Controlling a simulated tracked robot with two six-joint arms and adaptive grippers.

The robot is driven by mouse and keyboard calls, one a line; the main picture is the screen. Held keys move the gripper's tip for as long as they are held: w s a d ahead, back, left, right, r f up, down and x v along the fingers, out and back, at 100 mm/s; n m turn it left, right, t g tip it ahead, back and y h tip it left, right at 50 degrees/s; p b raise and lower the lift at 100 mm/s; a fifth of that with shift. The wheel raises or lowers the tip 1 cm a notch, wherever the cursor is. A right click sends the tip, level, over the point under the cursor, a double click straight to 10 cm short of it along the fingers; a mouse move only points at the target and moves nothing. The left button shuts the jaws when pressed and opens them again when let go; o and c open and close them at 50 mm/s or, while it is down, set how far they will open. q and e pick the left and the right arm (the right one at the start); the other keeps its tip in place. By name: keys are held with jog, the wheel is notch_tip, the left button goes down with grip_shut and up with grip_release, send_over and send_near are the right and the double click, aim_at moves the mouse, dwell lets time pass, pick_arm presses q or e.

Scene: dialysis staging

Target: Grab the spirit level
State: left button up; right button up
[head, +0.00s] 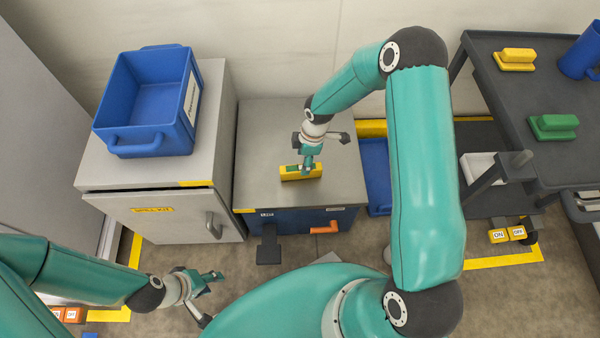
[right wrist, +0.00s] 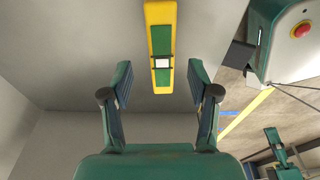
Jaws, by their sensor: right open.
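The spirit level (head: 291,175), yellow with a green strip, lies on the grey top of the blue cabinet in the middle. In the right wrist view the spirit level (right wrist: 161,32) runs upright in the picture, with a small white window near its lower end. My right gripper (head: 307,165) is over it, and partly hides it in the head view.
A blue bin (head: 150,105) stands on the grey cabinet (head: 105,170) at the left. A dark cart (head: 500,90) at the right holds a yellow block (head: 516,60), a green block (head: 554,126) and a blue container (head: 581,55). The cabinet top around the level is clear.

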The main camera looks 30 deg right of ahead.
aim_at(290, 172)
jog(key=f, duration=0.2)
jog(key=f+b, duration=0.1)
jog(key=a+f+b, duration=0.1)
jog(key=f, duration=0.1)
jog(key=shift+w+f, duration=0.15)
jog(key=shift+f, duration=0.2)
grip_shut()
